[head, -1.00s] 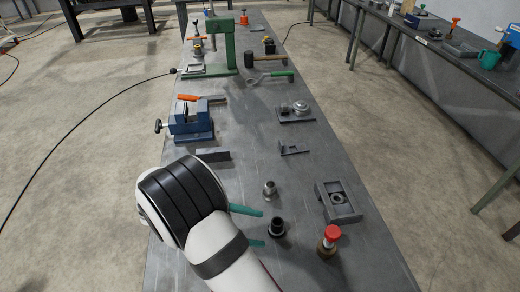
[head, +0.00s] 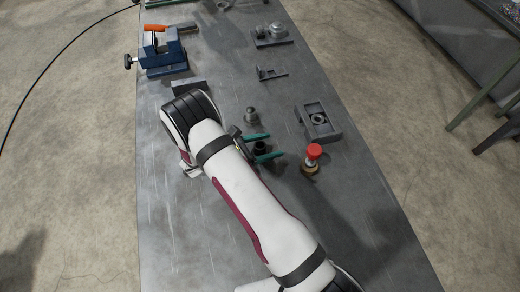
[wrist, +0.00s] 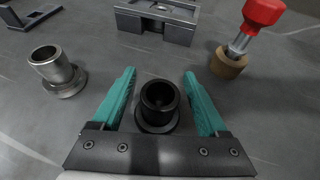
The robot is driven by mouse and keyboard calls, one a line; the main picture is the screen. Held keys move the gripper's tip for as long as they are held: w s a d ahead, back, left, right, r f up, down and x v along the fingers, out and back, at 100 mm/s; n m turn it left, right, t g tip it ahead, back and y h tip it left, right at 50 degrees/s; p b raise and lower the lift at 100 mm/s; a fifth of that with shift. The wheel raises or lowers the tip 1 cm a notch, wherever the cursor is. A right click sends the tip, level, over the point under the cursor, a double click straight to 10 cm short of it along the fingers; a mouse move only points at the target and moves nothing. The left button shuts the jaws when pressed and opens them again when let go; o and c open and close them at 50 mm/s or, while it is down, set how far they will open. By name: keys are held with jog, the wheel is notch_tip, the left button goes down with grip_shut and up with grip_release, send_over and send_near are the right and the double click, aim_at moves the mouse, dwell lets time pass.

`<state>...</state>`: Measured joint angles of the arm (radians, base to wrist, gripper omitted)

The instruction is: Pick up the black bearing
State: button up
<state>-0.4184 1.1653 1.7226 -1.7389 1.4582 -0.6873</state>
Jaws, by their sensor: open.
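The black bearing (wrist: 158,104), a flanged sleeve, stands upright on the grey table. In the wrist view it sits between the two teal fingers of my gripper (wrist: 160,100), with a gap on each side. My gripper is open and empty, and its fingers point past the bearing. In the head view the black bearing (head: 260,148) shows as a small dark shape between the teal fingertips (head: 268,147). Part of it is hidden there by the gripper. I cannot tell how high the fingers are above the table.
A grey metal flanged bearing (wrist: 54,71) stands to the left. A red-handled tool (wrist: 240,40) with a brown base stands to the right. A grey block fixture (head: 318,122) lies beyond. A blue vise (head: 162,54) is at the far left. Bare table lies between them.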

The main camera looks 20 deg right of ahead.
jog(key=shift+d, duration=0.15)
grip_shut()
jog(key=shift+w+r, duration=0.1)
dwell(0.4)
